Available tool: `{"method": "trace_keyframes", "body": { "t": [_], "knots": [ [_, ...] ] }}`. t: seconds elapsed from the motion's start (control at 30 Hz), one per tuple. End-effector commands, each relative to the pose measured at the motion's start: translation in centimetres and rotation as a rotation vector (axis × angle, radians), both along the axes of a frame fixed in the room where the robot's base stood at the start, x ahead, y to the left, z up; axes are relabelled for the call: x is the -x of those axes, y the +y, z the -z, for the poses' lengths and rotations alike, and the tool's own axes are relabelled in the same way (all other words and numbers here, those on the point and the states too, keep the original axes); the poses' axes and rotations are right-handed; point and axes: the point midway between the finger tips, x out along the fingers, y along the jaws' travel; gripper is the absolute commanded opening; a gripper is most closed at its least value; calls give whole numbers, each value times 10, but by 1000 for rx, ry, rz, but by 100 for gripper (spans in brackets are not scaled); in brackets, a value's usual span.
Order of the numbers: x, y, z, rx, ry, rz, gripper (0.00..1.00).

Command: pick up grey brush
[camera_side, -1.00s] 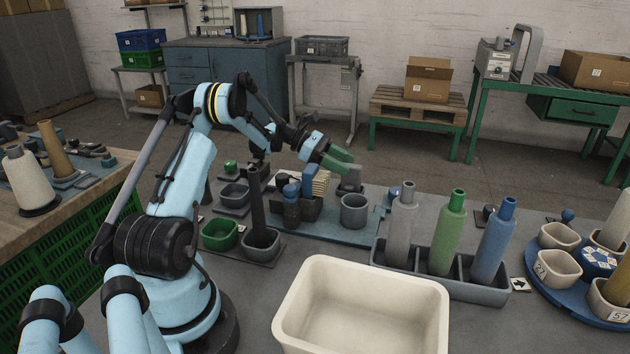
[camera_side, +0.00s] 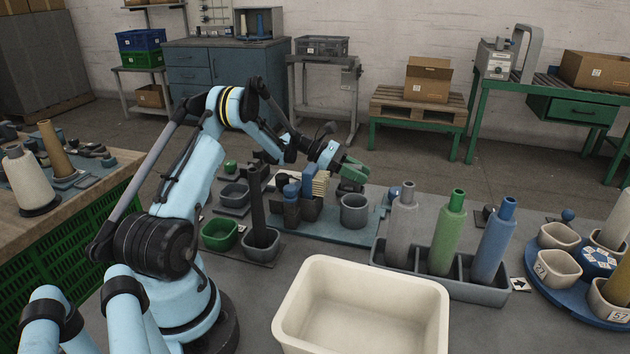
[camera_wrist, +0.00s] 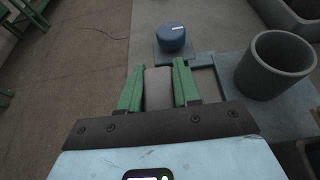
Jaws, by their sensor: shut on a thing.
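My gripper (camera_side: 354,172) has green fingers and is at the far edge of the work table, behind the grey cup (camera_side: 354,210). In the wrist view the fingers (camera_wrist: 157,84) are shut on the sides of the grey brush (camera_wrist: 158,88), seen as a plain grey block between them. Its lower part is hidden by my gripper. In the side view only a small grey part of it (camera_side: 349,187) shows under the fingers, and I cannot tell if it touches the table.
The grey cup (camera_wrist: 276,64) stands close at right in the wrist view. A blue round knob (camera_wrist: 171,36) is just beyond the fingertips. Grey, green and blue bottles (camera_side: 447,232) stand in a grey tray. A cream bin (camera_side: 370,266) is in front.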

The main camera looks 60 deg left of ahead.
Motion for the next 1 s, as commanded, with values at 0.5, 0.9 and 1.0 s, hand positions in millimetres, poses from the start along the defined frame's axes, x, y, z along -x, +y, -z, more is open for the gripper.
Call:
{"method": "trace_keyframes", "body": {
  "t": [0.5,0.9,1.0],
  "knots": [
    [0,0,-12,0,0,0,1],
    [4,-41,-65,0,0,3,1],
    [5,-61,-77,0,0,4,1]
  ]
}}
